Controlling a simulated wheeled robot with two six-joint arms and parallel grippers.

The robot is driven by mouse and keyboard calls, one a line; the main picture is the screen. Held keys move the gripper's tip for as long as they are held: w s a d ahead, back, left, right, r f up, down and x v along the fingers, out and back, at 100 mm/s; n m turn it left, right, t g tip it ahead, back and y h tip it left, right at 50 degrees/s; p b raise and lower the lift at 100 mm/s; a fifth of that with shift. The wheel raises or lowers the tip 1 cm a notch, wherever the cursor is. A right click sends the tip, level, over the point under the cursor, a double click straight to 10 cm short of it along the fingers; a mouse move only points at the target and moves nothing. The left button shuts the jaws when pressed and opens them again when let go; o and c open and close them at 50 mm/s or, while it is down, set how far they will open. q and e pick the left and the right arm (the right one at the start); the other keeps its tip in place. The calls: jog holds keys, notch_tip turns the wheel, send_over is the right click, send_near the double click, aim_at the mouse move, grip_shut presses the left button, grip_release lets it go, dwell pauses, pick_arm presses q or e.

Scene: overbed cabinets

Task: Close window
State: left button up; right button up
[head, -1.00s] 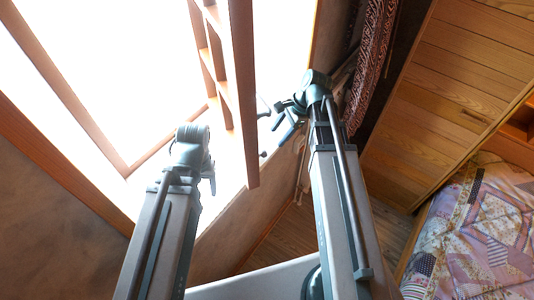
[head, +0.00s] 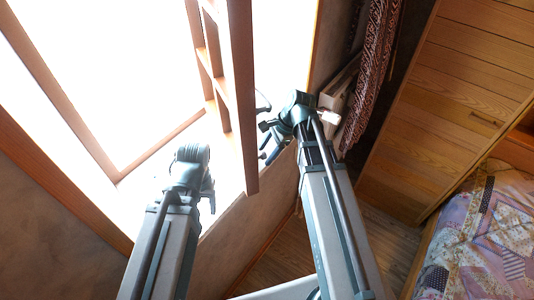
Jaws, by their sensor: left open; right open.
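The window is a wooden sash (head: 240,95) with crossbars, swung inward and standing open away from its bright frame (head: 60,80). A dark handle (head: 262,104) sticks out on the right side of the sash. My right gripper (head: 266,140) is open and empty, just right of the sash's lower part and below the handle; I cannot tell whether it touches the sash. My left gripper (head: 208,192) is at the sill, left of the sash's lower end. It is open, though its fingers are mostly hidden behind its wrist.
A patterned curtain (head: 370,70) hangs right of the window, with pale boards beside it. A wooden panelled cabinet (head: 450,110) and a bed with a patchwork quilt (head: 485,235) fill the right side. Bare floor (head: 375,235) shows between the wall and the bed.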

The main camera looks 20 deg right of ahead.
grip_shut()
dwell(0.3)
dwell(1.1)
